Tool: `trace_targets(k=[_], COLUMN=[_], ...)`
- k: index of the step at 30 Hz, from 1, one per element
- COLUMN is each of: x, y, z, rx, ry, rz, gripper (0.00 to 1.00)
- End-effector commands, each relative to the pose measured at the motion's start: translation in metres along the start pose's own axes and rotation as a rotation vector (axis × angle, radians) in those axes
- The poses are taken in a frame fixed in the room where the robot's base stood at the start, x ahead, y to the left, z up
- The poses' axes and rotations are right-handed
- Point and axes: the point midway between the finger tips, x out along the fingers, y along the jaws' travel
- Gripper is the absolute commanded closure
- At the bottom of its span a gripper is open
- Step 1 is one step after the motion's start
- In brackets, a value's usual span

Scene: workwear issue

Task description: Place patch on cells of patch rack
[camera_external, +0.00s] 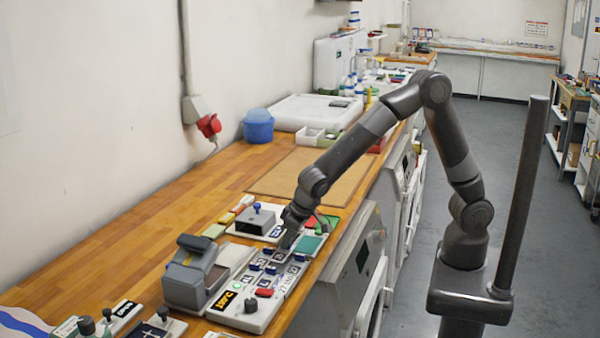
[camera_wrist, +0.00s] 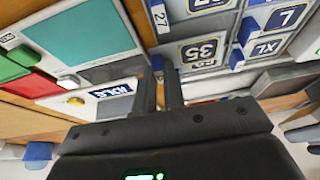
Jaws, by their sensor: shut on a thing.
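The patch rack (camera_external: 250,313) is a pale panel on the wooden bench with dark square patches and blue tabs. My gripper (camera_external: 286,246) is low over its far part, pointing down. In the wrist view the two fingers (camera_wrist: 160,75) are close together, shut on a small blue tab (camera_wrist: 157,62). The tab sits beside a patch marked 35 (camera_wrist: 203,50), and seems to belong to it, though the fingers hide the join. I cannot tell whether this patch is touching the rack. Patches marked L (camera_wrist: 287,17) and XL (camera_wrist: 266,48) show to its right, with blue tabs nearby.
A grey press-like device (camera_external: 188,275) stands left of the rack. Green and red pads (camera_external: 308,243) lie close by at the right edge. A brown mat (camera_external: 300,172) and open bench lie farther back.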

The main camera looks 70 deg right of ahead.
Motion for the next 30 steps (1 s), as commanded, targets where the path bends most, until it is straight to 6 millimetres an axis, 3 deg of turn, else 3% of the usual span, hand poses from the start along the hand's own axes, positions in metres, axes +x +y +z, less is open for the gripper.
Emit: trace_targets(k=[30], x=[0.016], y=[0.000], z=[0.007], rx=[0.000], ry=[-0.001], rz=[0.000], gripper=[1.00])
